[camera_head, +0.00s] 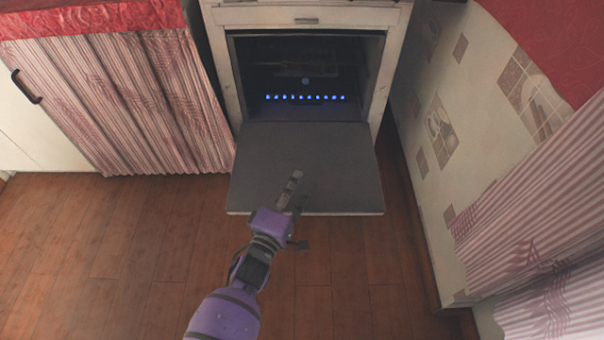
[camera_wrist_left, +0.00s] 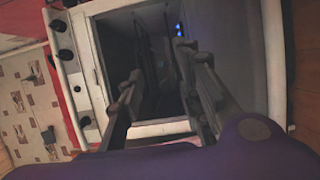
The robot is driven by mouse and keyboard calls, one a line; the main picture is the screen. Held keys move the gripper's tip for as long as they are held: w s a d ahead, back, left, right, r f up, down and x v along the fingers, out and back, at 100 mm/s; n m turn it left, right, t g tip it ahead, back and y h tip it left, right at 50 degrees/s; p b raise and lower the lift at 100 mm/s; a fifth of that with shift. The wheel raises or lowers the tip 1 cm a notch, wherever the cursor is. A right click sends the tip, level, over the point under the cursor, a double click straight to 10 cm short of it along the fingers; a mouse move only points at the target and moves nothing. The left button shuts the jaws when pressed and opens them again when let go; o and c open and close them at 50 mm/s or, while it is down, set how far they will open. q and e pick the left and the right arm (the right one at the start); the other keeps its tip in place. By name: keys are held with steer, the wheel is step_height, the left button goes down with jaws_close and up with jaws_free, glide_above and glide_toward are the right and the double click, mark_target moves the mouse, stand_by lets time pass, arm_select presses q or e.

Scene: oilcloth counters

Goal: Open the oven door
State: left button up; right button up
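The oven (camera_head: 390,60) is white, with a dark cavity (camera_head: 300,75) and a row of small blue lights inside. Its door (camera_head: 330,165) is folded down and lies about flat in front of the cavity, dark inner face up. My left gripper (camera_head: 297,188) is over the front part of the door; I cannot tell whether it touches the panel. In the left wrist view its two fingers (camera_wrist_left: 160,62) stand apart with nothing held between them. The oven (camera_wrist_left: 80,60) and the door (camera_wrist_left: 240,50) also show there, turned sideways. My right gripper is out of view.
A counter with a striped curtain (camera_head: 130,100) and red oilcloth stands left of the oven. A patterned panel (camera_head: 450,140) and another striped curtain (camera_head: 545,250) bound the right side. The wooden floor (camera_head: 110,240) is clear in front and to the left.

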arm_select(q)
steer(key=b, duration=0.1)
glide_above(302, 189)
steer(key=shift+c, duration=0.4)
jaws_close()
stand_by(0.4)
